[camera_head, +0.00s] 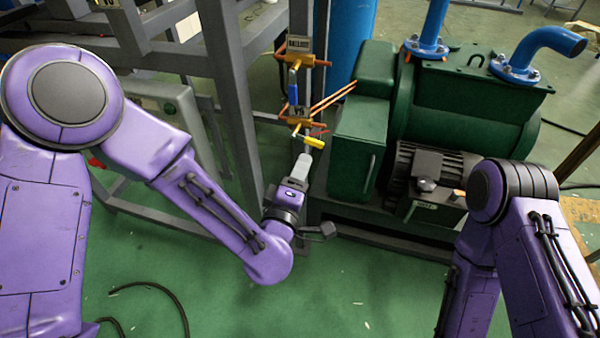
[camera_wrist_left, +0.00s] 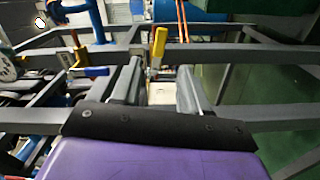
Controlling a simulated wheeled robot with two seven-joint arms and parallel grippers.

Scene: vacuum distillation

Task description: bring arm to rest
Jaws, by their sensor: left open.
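My left gripper (camera_head: 301,165) is in the middle of the head view, at the end of the purple left arm, pointing up toward the valves. In the left wrist view its two grey fingers (camera_wrist_left: 158,88) stand apart with nothing between them. A yellow valve handle (camera_head: 313,142) is just beyond the fingertips; it also shows upright in the left wrist view (camera_wrist_left: 159,42). Whether a finger touches it I cannot tell. A blue valve handle (camera_head: 293,92) is higher on the same piping. My right arm (camera_head: 515,215) is at the right; its gripper is out of view.
A green pump (camera_head: 465,115) with blue pipes (camera_head: 545,50) stands right of the valves. Grey frame posts (camera_head: 232,90) rise left of and behind the gripper. A dark cable (camera_head: 165,290) lies on the green floor (camera_head: 340,295), which is mostly clear in front.

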